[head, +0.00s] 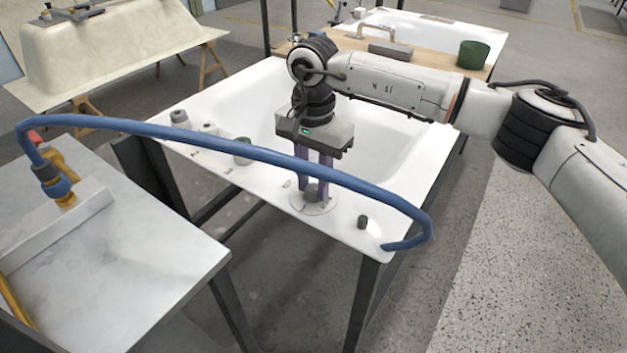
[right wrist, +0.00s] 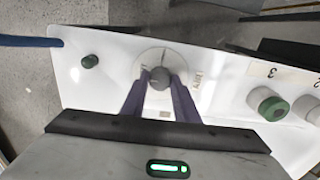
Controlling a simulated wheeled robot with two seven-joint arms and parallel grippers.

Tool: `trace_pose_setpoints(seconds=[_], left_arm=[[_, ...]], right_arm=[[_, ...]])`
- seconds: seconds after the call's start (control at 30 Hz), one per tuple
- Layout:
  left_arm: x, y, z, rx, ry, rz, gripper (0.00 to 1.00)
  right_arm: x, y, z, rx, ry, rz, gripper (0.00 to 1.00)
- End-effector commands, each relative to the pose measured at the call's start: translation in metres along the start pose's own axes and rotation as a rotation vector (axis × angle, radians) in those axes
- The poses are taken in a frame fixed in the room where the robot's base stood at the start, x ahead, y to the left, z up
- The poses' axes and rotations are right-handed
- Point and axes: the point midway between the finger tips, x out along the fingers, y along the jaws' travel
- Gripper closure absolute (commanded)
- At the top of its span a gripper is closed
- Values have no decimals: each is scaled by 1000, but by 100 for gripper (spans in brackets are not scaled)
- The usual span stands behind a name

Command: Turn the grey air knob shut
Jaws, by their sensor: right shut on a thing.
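The grey air knob (head: 312,190) stands on a pale round dial plate (head: 318,208) on the white tub's near rim. My right gripper (head: 313,186) comes down on it from above, its two purple fingers shut on the knob's sides. In the right wrist view the knob (right wrist: 160,77) sits between the fingertips (right wrist: 159,80), with the dial plate (right wrist: 143,60) around it. The knob's pointer direction is not clear. My left gripper is not in view.
A blue hose (head: 250,155) arches from a brass fitting on the grey table (head: 150,255) to the tub's corner, passing in front of my gripper. A small dark green knob (head: 362,222) and several other knobs stand along the rim.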

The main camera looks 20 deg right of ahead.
Motion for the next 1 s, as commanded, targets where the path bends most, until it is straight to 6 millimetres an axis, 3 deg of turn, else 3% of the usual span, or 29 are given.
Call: trace_pose_setpoints(seconds=[0.13,0.17,0.27,0.67,1.0], left_arm=[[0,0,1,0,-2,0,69],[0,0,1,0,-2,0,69],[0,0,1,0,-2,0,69],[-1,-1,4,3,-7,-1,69],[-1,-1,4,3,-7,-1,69]], right_arm=[[0,0,1,-3,-2,0,95],[0,0,1,-2,-2,0,71],[0,0,1,-2,-2,0,54],[-8,0,0,0,0,-1,54],[-71,-1,0,0,1,-3,54]])
